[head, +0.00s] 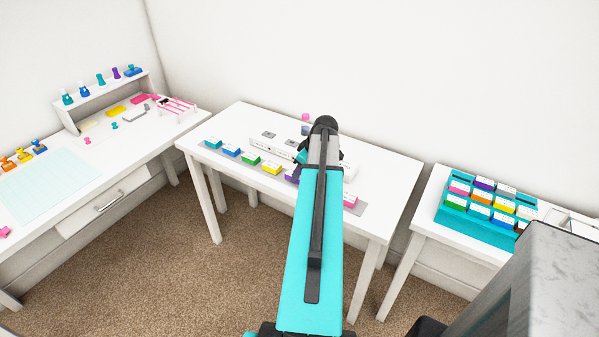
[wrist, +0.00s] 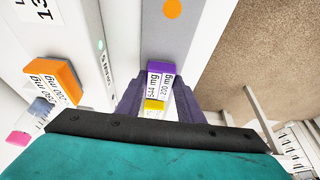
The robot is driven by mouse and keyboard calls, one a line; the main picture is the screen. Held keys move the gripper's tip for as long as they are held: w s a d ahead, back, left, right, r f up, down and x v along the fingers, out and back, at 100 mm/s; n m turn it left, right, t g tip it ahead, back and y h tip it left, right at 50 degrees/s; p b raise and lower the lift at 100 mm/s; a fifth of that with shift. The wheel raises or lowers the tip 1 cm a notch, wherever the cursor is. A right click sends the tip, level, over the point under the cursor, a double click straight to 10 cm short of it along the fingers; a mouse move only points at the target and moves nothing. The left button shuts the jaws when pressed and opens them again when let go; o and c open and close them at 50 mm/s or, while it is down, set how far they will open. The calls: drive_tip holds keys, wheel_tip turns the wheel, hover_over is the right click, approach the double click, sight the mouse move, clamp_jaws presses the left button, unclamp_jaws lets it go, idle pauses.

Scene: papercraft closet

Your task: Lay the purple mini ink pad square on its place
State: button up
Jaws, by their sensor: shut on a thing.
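The purple mini ink pad (wrist: 161,82) has a white printed label and sits between the dark fingers of my gripper (wrist: 163,73) in the wrist view. My gripper is shut on it. In the head view a bit of the purple pad (head: 291,175) shows left of my arm, in line with the row of pads on the grey strip (head: 360,209). A yellow pad (wrist: 155,105) is right beside it in the wrist view. I cannot tell whether the purple pad touches the strip.
Teal (head: 213,143), blue (head: 231,151), green (head: 250,159) and yellow pads stand left along the strip, a pink pad (head: 350,200) right. An orange dot (wrist: 172,8) shows on bare strip. An orange pad (wrist: 62,78) stands behind. A teal rack (head: 472,230) stands on the right table.

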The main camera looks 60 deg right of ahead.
drive_tip(key=shift+f, duration=0.15)
drive_tip(key=o, duration=1.1)
drive_tip(key=shift+c, duration=0.2)
drive_tip(key=b+v, duration=0.2)
drive_tip(key=v, duration=1)
